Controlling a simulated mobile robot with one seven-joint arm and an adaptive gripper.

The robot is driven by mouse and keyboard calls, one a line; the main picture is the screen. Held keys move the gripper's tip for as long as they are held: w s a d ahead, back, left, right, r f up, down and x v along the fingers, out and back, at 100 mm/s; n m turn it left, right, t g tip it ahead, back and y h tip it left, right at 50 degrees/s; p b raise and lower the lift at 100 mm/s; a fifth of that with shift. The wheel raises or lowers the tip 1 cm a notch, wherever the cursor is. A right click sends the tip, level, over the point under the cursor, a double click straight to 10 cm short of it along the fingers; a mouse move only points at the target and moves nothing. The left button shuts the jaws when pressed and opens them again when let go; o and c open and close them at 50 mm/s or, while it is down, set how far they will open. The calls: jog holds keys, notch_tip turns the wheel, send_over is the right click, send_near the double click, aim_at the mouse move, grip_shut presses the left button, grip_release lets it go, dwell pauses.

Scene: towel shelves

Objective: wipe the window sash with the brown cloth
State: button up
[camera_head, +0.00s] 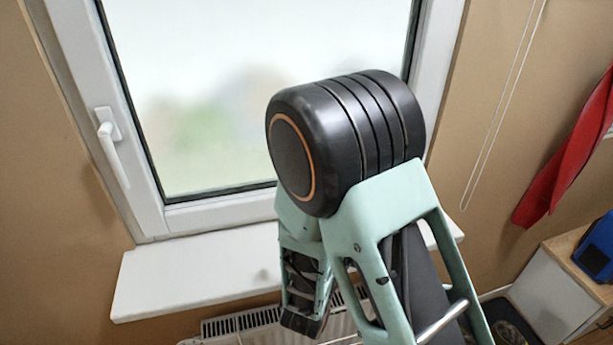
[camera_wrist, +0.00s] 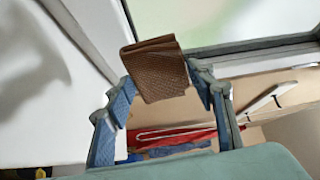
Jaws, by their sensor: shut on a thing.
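The brown cloth (camera_wrist: 158,68) shows in the wrist view as a small folded, textured piece. My gripper (camera_wrist: 164,88) is shut on it, with a blue-grey finger on each side, and the cloth sticks out past the fingertips. The window sash (camera_head: 228,211) is white and frames the frosted-looking pane in the head view, with a white handle (camera_head: 110,140) on its left side. Part of a white window frame also shows behind the cloth in the wrist view. I cannot tell whether the cloth touches it. The cloth does not show in the head view, where my arm covers part of the sash.
A white sill (camera_head: 190,282) juts out below the window, with a radiator (camera_head: 235,322) under it. A red cloth (camera_head: 572,150) hangs at the right. A cabinet (camera_head: 555,292) with a blue item (camera_head: 597,250) stands at lower right. A blind cord (camera_head: 503,110) hangs beside the window.

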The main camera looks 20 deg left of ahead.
jog(key=s+a+r+n+y+b, duration=0.1)
jog(key=s+a+r+n+y, duration=0.3)
jog(key=a+r, duration=0.6)
jog(key=w+a+f+m, duration=0.1)
jog(key=w+a, duration=0.2)
jog(key=w, duration=0.2)
jog(key=shift+w+a+y, duration=0.3)
jog(key=shift+w+y, duration=0.05)
jog(key=shift+y, duration=0.05)
jog(key=shift+w+a, duration=0.5)
jog(key=shift+w, duration=0.3)
jog(key=shift+d, duration=0.1)
jog(key=shift+w+d+b, duration=0.9)
jog(key=shift+w+d, duration=1.9)
jog(key=shift+d, duration=1.65)
jog(key=shift+s+a+r+p, duration=1.7)
jog(key=shift+s+a, duration=1.05)
jog(key=shift+a, duration=1.85)
jog(key=w+d+r+p, duration=0.1)
jog(key=w+d+r, duration=0.1)
jog(key=w+d, duration=0.2)
jog(key=shift+d+r+p, duration=0.35)
jog(key=shift+d+r, duration=0.05)
jog(key=shift+d, duration=0.95)
